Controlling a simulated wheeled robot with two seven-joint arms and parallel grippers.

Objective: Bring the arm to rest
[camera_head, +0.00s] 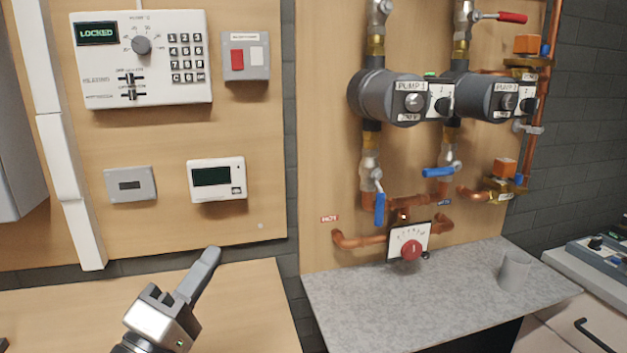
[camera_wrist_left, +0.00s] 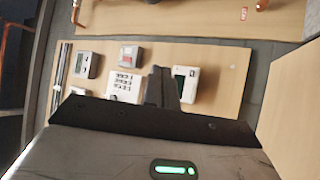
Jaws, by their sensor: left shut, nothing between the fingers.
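My left gripper (camera_head: 203,274) comes in from the bottom left of the head view. Its fingers are shut together with nothing between them. It is raised in front of the wooden bench, below the wall panel, and appears to touch nothing. In the left wrist view the shut fingers (camera_wrist_left: 161,88) stand up in front of the panel, partly covering the space between the keypad unit (camera_wrist_left: 124,86) and the small display unit (camera_wrist_left: 185,83). My right gripper is not in view.
The keypad panel (camera_head: 142,60) reads LOCKED. Pumps (camera_head: 385,97) and copper pipes are at right, above a grey counter (camera_head: 440,300) holding a grey cup (camera_head: 515,271).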

